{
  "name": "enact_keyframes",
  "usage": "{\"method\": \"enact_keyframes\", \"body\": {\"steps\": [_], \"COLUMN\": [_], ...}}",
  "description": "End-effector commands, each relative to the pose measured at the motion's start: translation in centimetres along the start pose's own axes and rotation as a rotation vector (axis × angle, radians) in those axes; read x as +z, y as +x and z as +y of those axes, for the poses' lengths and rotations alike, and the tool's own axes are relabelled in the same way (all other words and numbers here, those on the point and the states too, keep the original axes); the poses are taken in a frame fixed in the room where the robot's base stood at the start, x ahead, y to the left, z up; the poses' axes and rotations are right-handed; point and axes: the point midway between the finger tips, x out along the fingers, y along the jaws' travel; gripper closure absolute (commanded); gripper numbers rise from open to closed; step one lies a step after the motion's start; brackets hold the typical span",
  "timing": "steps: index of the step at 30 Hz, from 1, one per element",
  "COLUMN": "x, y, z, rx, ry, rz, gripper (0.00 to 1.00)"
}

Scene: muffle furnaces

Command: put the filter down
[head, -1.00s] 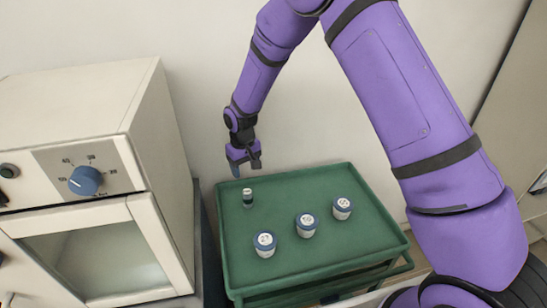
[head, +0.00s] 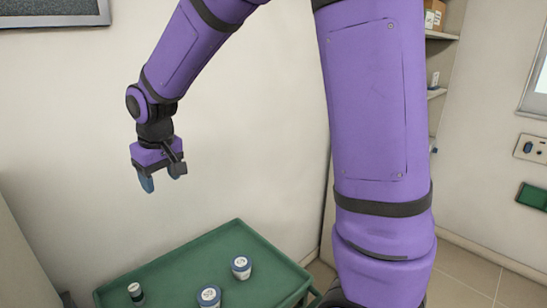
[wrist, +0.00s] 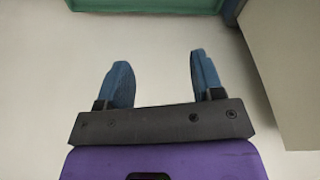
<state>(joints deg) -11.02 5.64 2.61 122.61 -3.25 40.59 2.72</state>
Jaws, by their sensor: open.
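A small dark cylinder with a white band (head: 136,293), which appears to be the filter, stands upright on the green tray (head: 262,245) near its left side. My gripper (head: 162,178) is open and empty, well above the tray and apart from the cylinder. In the wrist view its two blue fingers (wrist: 160,62) are spread with nothing between them. Only a strip of the green tray (wrist: 150,5) shows there, at the top edge; the cylinder is not in that view.
A plain wall is behind the tray. Shelves (head: 436,92) stand at the back right. The space around my gripper is free.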

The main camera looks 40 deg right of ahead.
Motion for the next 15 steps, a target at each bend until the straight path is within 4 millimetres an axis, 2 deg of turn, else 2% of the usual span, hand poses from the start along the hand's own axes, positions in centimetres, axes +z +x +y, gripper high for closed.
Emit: {"method": "enact_keyframes", "body": {"steps": [1,6,15], "x": [1.1,5.2,13.5], "y": [-1.8,-6.4,-12.2], "z": [0.7,2.4,4.2], "rx": [0.004,0.013,0.028], "ry": [0.015,0.059,0.132], "rz": [0.021,0.068,0.151], "gripper": [0.39,0.39,0.39]}}
